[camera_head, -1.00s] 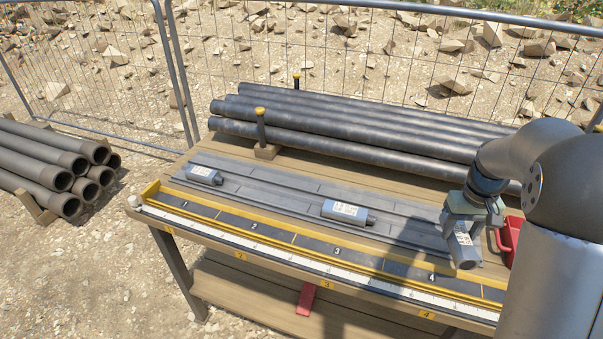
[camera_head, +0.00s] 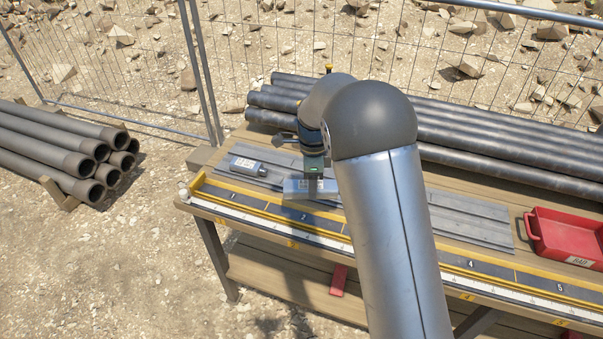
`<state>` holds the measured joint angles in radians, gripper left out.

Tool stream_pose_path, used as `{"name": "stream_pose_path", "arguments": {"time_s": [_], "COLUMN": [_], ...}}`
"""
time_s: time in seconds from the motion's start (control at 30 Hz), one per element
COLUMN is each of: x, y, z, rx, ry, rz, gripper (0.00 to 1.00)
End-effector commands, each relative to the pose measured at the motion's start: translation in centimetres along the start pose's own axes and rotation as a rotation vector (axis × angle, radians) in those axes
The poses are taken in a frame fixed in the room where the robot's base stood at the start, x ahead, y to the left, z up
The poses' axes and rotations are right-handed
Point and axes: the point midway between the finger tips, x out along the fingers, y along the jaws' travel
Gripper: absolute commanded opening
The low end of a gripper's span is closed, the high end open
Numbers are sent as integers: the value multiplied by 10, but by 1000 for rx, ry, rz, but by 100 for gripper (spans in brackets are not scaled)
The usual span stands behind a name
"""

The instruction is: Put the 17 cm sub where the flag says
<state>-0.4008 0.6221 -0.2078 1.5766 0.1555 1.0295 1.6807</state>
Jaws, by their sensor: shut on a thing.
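A grey metal sub (camera_head: 298,188) is held in my gripper (camera_head: 314,183). It lies roughly level, lengthwise left to right, over or just behind compartment 2 of the yellow-edged rack (camera_head: 270,203). I cannot tell whether it touches anything. My gripper is shut on it, and my arm covers what is just to the right. Another grey sub (camera_head: 248,166) with a pale label lies on the grey grooved mat (camera_head: 465,220) at left. A third sub, seen earlier on the mat, is out of sight now. No flag is clearly readable, and the sub lengths are unreadable.
A red tray (camera_head: 532,236) stands at the right of the bench. Long dark pipes (camera_head: 460,145) lie along the back, with a wire fence behind. A white scale runs along the rack's front. A red piece (camera_head: 338,280) shows below the bench edge.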

Motion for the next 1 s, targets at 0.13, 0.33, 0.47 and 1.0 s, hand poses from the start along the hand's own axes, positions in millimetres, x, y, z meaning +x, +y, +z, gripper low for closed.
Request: {"name": "stream_pose_path", "arguments": {"time_s": [0.13, 0.33, 0.47, 1.0], "x": [-5, -2, 5, 68], "y": [0, 0, 0, -5], "z": [19, 28, 28, 28], "rx": [226, 351, 357, 355], "ry": [-19, -28, -28, -28], "rz": [9, 13, 14, 14], "gripper": [7, 7, 7, 7]}}
